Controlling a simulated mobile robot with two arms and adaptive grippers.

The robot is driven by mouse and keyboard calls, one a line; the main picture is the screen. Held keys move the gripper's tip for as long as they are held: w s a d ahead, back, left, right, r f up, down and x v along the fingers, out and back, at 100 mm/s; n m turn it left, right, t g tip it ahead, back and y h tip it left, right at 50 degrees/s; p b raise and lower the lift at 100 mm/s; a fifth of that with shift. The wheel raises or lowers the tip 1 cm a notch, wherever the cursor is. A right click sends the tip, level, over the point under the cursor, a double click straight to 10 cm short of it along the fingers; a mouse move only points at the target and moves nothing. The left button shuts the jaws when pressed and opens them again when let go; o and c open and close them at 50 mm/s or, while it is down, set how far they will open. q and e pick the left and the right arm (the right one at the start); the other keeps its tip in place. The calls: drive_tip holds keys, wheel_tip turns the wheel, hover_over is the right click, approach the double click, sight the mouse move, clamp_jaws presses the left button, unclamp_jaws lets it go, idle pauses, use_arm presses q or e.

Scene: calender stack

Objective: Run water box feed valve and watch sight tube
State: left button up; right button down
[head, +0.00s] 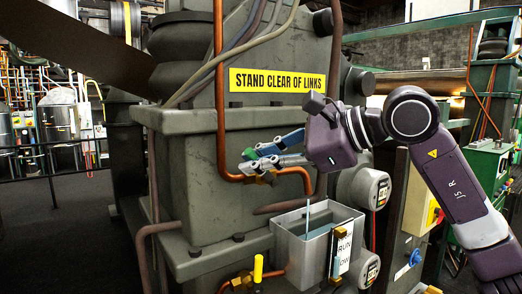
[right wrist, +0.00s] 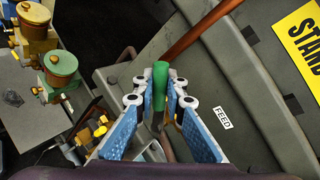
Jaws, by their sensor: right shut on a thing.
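The feed valve's green handle (head: 249,154) sits above a brass valve body (head: 266,177) on a copper pipe. My right gripper (head: 262,158) is shut on this handle; the right wrist view shows the green handle (right wrist: 160,80) between the fingers, beside a FEED label (right wrist: 222,118). Below is the grey open-topped water box (head: 296,252). A thin pale vertical line (head: 307,220), perhaps water, shows above and into it. The sight tube (head: 334,255) stands on its front between brass fittings, beside a partly covered white label; its level is too small to read. My left gripper is not in view.
A yellow-handled valve (head: 258,268) stands below left of the water box. Round gauges (head: 374,190) are at its right. A yellow sign (head: 283,80) reads STAND CLEAR OF LINKS. A dark band (head: 75,45) slants across the upper left. Open floor (head: 65,235) lies at left.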

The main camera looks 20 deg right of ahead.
drive_tip(key=shift+a+n, duration=0.15)
drive_tip(key=shift+n, duration=0.15)
drive_tip(key=shift+f+h, duration=0.15)
drive_tip(key=shift+h, duration=0.15)
drive_tip(key=c, duration=2)
unclamp_jaws()
drive_tip(key=shift+s, duration=0.1)
drive_tip(key=shift+o, duration=0.2)
drive_tip(key=v, duration=1.2)
idle(3.5)
